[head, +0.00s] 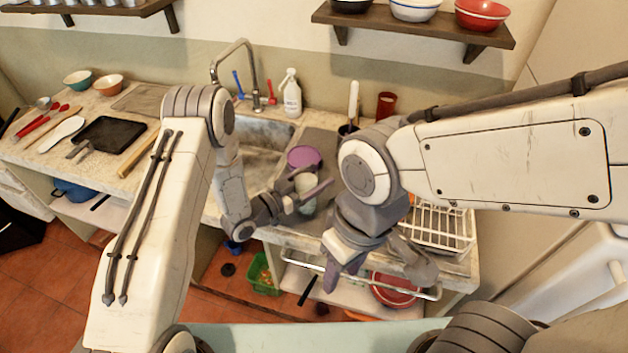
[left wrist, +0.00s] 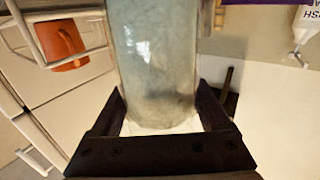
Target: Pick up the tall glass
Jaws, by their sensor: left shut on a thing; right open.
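The tall glass (head: 306,184) is pale and see-through with a greenish tint. In the head view it is held near the counter's front edge, in front of a purple round item. My left gripper (head: 308,192) is shut on it, and its fingers hide part of the glass. In the left wrist view the glass (left wrist: 158,65) stands between the two dark fingers (left wrist: 162,115); its upper end is cut off by the frame. My right gripper (head: 380,275) is open and empty, lower and to the right, in front of the counter.
The purple round item (head: 304,157) lies behind the glass. A white dish rack (head: 440,228) is at the right. A soap bottle (head: 291,93) and tap (head: 232,55) stand behind the sink (head: 262,135). An orange mug (left wrist: 60,45) shows in the left wrist view.

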